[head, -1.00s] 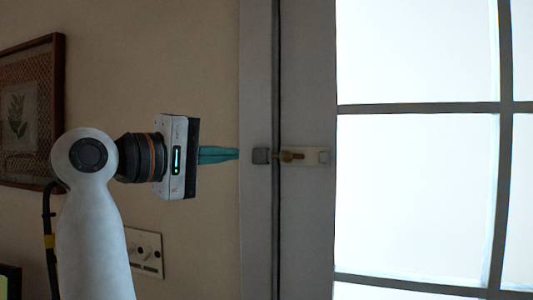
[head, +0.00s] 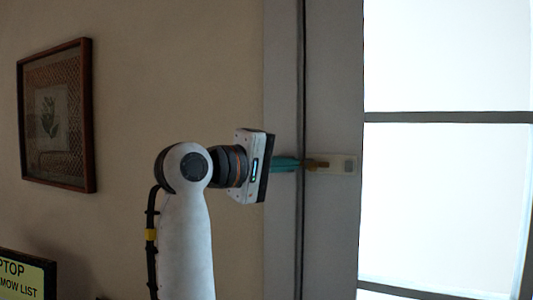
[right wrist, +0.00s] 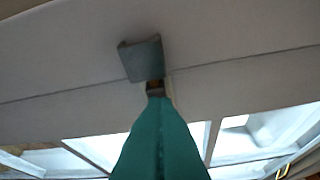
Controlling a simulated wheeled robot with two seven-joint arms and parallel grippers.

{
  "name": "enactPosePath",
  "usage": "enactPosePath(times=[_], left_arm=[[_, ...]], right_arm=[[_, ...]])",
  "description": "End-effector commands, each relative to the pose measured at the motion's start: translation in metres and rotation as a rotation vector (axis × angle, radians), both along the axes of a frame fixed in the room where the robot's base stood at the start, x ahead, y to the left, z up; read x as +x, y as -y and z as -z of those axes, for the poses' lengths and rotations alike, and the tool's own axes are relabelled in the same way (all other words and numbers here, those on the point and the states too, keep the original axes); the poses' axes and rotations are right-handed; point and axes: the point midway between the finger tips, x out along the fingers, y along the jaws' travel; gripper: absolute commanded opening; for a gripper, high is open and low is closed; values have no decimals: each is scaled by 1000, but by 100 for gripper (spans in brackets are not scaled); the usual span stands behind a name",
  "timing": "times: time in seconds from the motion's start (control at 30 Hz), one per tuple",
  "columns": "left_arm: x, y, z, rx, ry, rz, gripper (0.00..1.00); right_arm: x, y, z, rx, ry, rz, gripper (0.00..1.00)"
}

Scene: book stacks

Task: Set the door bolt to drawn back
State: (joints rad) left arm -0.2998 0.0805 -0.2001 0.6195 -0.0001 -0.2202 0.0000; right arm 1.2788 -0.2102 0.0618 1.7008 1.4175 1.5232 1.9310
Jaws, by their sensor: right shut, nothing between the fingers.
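The door bolt (head: 322,164) is a small brass piece on a pale backing plate (head: 340,164) fixed to the grey door edge. In the right wrist view the brass bolt (right wrist: 155,87) shows just beyond my fingertips, beside a grey keeper (right wrist: 142,59). My right gripper (head: 299,164) is shut and empty. Its teal fingers point right across the frame, tips at the left end of the bolt; I cannot tell if they touch it. The fingers hide the keeper in the head view, so how far the bolt reaches into it is unclear. My left gripper is not in view.
The glazed door (head: 440,210) with dark bars fills the right side. A framed picture (head: 57,115) hangs on the beige wall at left. A sign (head: 27,275) stands at the lower left. The wall around my arm is clear.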

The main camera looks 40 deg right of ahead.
Motion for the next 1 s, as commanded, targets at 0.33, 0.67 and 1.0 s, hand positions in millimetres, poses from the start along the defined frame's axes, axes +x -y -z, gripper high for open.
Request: enactPosePath(times=[0.33,0.67,1.0], left_arm=[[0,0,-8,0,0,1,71],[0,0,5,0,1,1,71],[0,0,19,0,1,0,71]], right_arm=[[1,18,1,-1,0,-2,0],[-13,24,5,2,7,-2,0],[-43,40,1,0,1,0,0]])
